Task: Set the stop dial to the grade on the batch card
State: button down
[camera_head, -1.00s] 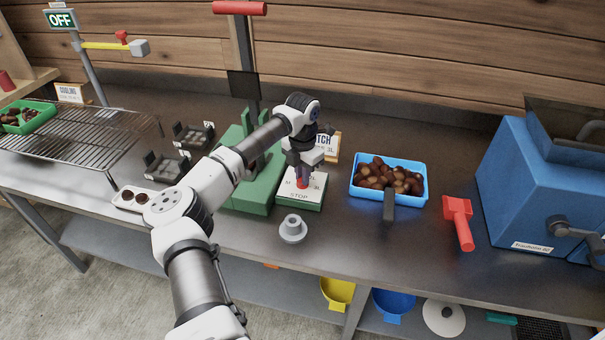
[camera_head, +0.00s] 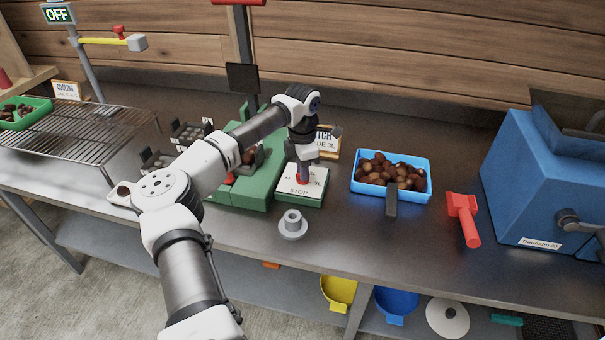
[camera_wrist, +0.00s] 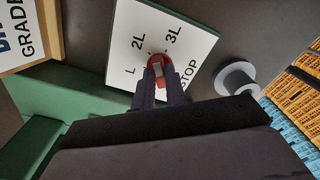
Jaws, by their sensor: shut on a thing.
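The stop dial is a red knob (camera_wrist: 160,63) on a white plate (camera_wrist: 186,72) above a green block (camera_head: 301,200). The plate shows L, 2L, 3L and STOP in the wrist view. My gripper (camera_wrist: 159,82) is shut on the knob, pointing down at it from above; in the head view it (camera_head: 302,176) hides most of the dial. A pale mark shows on the knob, but I cannot tell surely which grade it faces. The batch card (camera_head: 328,144) stands behind the dial, partly hidden by my arm; its visible lower line ends in 3L.
A grey flanged piece (camera_head: 292,226) stands in front of the dial. A blue tray of chestnuts (camera_head: 428,187), a red-handled tool (camera_head: 465,218) and a blue machine (camera_head: 515,180) are to the right. A green press (camera_head: 246,190) stands close on the left.

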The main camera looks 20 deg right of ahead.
jog(key=m+b, duration=0.2)
jog(key=m, duration=0.4)
jog(key=shift+m, duration=0.3)
dwell(0.3)
jog(key=c, duration=1.4)
grip_release()
jog(key=shift+c, duration=0.2)
jog(key=shift+r, duration=0.15)
notch_tip(320, 180, up, 14)
jog(key=b, duration=0.2)
jog(key=shift+d+f, duration=0.1)
jog(key=shift+f, duration=0.1)
